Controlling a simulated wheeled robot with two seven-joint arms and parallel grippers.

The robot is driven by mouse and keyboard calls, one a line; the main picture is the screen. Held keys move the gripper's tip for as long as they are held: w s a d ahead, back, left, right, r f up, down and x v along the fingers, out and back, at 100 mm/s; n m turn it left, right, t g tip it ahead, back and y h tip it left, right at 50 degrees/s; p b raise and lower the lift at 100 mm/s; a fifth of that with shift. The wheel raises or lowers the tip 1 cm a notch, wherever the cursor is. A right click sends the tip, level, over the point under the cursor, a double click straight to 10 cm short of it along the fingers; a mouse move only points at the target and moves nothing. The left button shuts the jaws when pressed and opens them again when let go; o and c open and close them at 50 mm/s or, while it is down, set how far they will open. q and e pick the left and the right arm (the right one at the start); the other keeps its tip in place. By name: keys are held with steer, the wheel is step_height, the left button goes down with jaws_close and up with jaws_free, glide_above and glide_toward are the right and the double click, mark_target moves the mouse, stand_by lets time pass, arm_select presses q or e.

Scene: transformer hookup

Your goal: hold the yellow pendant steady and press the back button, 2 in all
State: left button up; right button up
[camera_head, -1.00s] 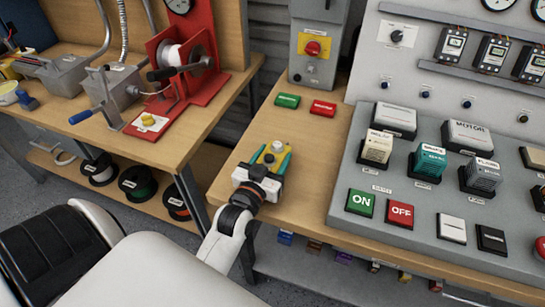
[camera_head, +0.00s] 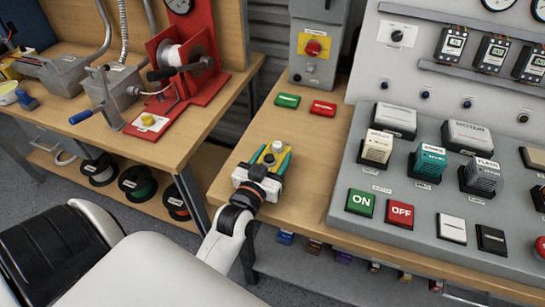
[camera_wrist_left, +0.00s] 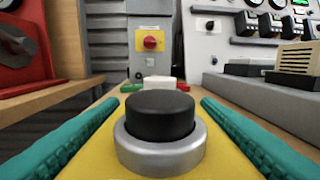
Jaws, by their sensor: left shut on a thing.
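The yellow pendant (camera_head: 268,157) lies on the wooden bench between the fingers of my left gripper (camera_head: 272,160). The teal fingers flank its sides, and the gripper is shut on it. In the left wrist view the pendant's yellow face (camera_wrist_left: 100,160) fills the lower middle between the fingers. A black button (camera_wrist_left: 160,116) in a silver ring stands nearest the camera. A white button (camera_wrist_left: 160,83) shows behind it, and in the head view this white button (camera_head: 278,146) is at the pendant's far end. My right gripper is in neither view.
A green plate (camera_head: 288,100) and a red plate (camera_head: 323,108) lie beyond the pendant. A grey control panel with a green ON button (camera_head: 360,203) and a red OFF button (camera_head: 400,213) stands to the right. The bench around the pendant is mostly bare.

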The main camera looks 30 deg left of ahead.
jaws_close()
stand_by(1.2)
